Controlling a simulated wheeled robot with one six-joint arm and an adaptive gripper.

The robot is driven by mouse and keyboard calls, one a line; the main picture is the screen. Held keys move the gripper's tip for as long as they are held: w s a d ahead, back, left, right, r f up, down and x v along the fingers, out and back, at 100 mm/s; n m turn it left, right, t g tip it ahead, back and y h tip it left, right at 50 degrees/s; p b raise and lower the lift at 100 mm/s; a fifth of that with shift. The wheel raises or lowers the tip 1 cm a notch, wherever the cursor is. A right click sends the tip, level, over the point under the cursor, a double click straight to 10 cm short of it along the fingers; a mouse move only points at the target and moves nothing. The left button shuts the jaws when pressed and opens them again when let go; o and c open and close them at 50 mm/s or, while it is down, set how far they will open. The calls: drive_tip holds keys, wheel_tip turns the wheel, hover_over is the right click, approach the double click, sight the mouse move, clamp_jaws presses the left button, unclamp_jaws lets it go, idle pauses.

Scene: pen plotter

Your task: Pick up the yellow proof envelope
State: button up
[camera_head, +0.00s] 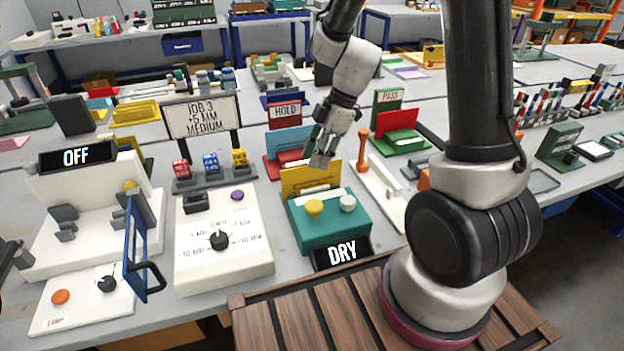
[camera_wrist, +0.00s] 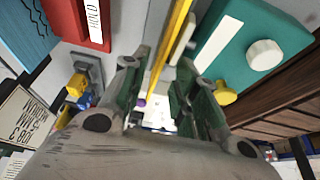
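The yellow envelope (camera_head: 298,182) stands upright behind the teal box (camera_head: 330,232) with the DRY sign; it has a dark wavy mark on its face. My gripper (camera_head: 322,158) is pointed down at its top edge. In the wrist view the yellow envelope (camera_wrist: 172,42) shows edge-on as a thin strip running between the two fingers of my gripper (camera_wrist: 155,88). The fingers are apart, with a visible gap beside the strip. I cannot tell whether either finger touches it. Its lower part is hidden behind the teal box in the head view.
A blue card (camera_head: 291,139) stands in the red HOLD holder (camera_head: 285,111) just behind. A green PASS holder (camera_head: 389,99) with a red card is at right. An orange-handled stamp (camera_head: 363,140) stands near. The JOB 3 sign (camera_head: 201,117) is at left.

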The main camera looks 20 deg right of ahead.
sight(312, 180)
drive_tip(key=x, duration=0.4)
drive_tip(key=shift+f, duration=0.2)
clamp_jaws()
drive_tip(key=shift+r, duration=0.15)
